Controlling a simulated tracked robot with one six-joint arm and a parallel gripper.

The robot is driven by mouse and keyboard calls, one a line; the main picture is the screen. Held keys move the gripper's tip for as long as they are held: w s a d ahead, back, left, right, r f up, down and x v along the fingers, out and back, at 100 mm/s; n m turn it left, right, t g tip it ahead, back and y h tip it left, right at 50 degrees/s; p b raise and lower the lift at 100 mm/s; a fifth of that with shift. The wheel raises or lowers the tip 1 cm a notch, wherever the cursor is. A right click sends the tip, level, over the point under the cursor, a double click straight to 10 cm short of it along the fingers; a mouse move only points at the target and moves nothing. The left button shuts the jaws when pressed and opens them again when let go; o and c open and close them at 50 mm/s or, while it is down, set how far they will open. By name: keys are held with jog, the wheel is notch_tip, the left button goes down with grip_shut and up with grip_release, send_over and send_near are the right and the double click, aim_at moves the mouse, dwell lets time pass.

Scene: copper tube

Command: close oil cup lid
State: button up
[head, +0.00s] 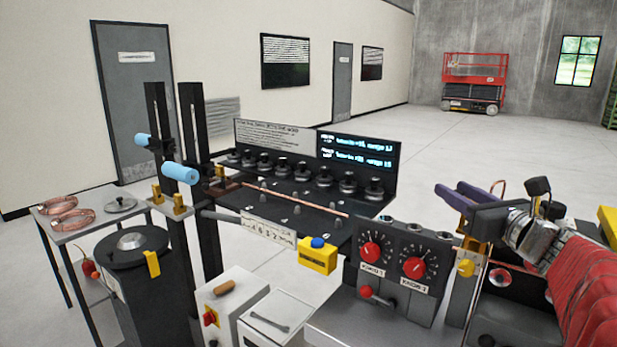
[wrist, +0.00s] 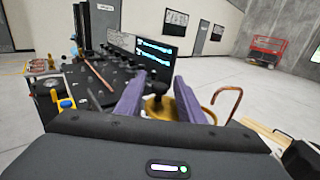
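My gripper (head: 450,192) is at the right in the head view, with purple finger pads pointing left above the right end of the bench. In the wrist view its two purple fingers (wrist: 158,90) stand apart, one on each side of a brass, rounded piece with a dark top (wrist: 158,106). I see no clear contact with it. This may be the oil cup, but I cannot tell its lid's position.
A control box with two red dials (head: 393,265) stands left of the gripper. A copper tube (head: 290,199) lies along the dark bench. A curved copper pipe (wrist: 228,100) rises right of the fingers in the wrist view. A yellow block with a blue button (head: 317,256) is at the bench front.

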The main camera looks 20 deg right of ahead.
jog(key=shift+w+d, duration=0.1)
jog(key=shift+w, duration=1.85)
grip_shut()
